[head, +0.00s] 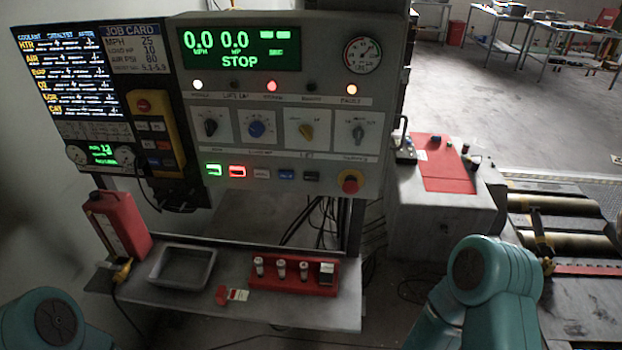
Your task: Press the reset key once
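The control panel (315,100) faces me, its green display (240,50) reading 0.0 MPH, 0.0 HP and STOP. A row of small keys runs along its lower part: a lit green key (214,170), a lit red key (237,171), a grey key (262,173), a blue key (286,174) and a black key (311,176). Their labels are too small to read, so I cannot tell which is the reset key. Neither gripper is in view. Only teal links of my arms show at the lower left and lower right, apart from the panel.
A red emergency button (350,183) sits right of the keys. Below, a shelf (190,302) holds a red jug (118,224), a grey tray (183,267) and a red rack (318,287). A red-topped cabinet (440,205) and rollers (556,205) stand at right.

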